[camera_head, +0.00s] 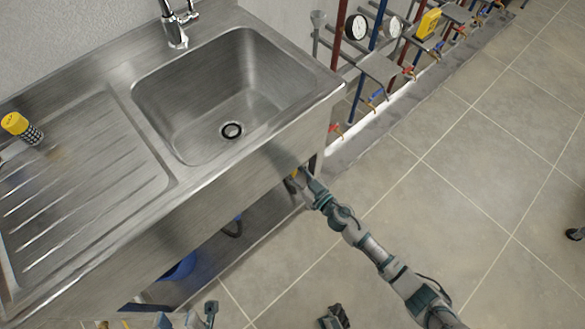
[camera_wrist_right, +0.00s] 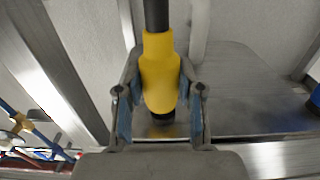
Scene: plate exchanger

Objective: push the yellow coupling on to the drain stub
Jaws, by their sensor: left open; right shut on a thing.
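The yellow coupling (camera_wrist_right: 160,75) stands upright in the right wrist view with a dark hose or pipe (camera_wrist_right: 156,14) at its upper end. My right gripper (camera_wrist_right: 160,98) is shut on it, with a blue-padded finger on each side. A dark end shows below the coupling; I cannot tell whether it is the drain stub or touches it. My left gripper (camera_head: 187,316) is open and empty at the bottom edge of the head view.
The steel sink (camera_head: 190,190) overhangs the right gripper. A blue container (camera_head: 181,268) and a dark bent hose (camera_head: 234,228) are below it. Pipes with gauges (camera_head: 356,27) line the wall. The tiled floor (camera_head: 480,200) at right is mostly clear.

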